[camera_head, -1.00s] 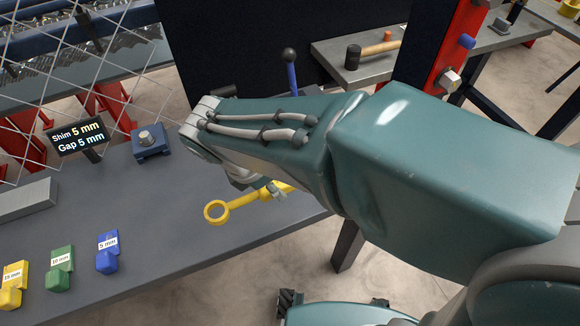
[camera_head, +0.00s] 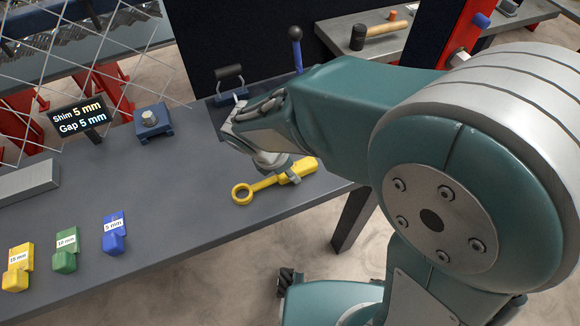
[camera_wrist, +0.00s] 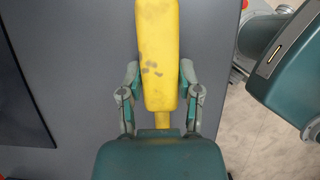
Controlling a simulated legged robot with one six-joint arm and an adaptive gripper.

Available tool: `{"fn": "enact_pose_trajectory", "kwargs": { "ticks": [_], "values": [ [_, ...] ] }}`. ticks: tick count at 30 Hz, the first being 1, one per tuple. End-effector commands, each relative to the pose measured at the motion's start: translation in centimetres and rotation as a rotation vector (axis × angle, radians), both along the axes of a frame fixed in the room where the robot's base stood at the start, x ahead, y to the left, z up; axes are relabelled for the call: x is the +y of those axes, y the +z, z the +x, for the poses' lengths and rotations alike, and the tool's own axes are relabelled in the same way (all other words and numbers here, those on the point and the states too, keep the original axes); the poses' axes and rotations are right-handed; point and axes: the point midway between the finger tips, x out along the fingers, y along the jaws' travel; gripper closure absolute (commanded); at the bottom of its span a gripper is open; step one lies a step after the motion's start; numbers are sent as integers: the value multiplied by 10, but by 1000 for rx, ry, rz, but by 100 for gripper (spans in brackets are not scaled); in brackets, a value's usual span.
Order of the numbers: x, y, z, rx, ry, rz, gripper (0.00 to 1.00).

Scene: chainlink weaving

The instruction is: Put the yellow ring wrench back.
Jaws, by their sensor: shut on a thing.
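The yellow ring wrench (camera_head: 262,185) shows in the head view near the right edge of the grey bench (camera_head: 175,220), its ring end pointing left. My gripper (camera_head: 280,174) is at its thick handle, partly hidden by my arm. In the wrist view the worn yellow handle of the wrench (camera_wrist: 158,60) lies between the two fingers of my gripper (camera_wrist: 160,95), which are shut on it. The ring end is out of the wrist view. I cannot tell whether the wrench touches the bench top.
Blue, green and yellow labelled shim blocks (camera_head: 114,233) stand at the front left. A small display (camera_head: 80,117), a blue fixture with a bolt (camera_head: 152,122) and a grey bar (camera_head: 28,181) are behind them. A blue lever with a black knob (camera_head: 296,50) rises at the back. The bench middle is clear.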

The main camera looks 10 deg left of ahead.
Motion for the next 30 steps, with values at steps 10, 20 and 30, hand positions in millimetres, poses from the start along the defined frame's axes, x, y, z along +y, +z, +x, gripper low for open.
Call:
{"fn": "enact_pose_trajectory", "kwargs": {
  "ticks": [10,20,30],
  "values": [
    [-1,-1,0,0,-1,0,21],
    [4,6,-2,-2,-1,1,21],
    [20,71,-16,-4,0,5,21]
  ]
}}
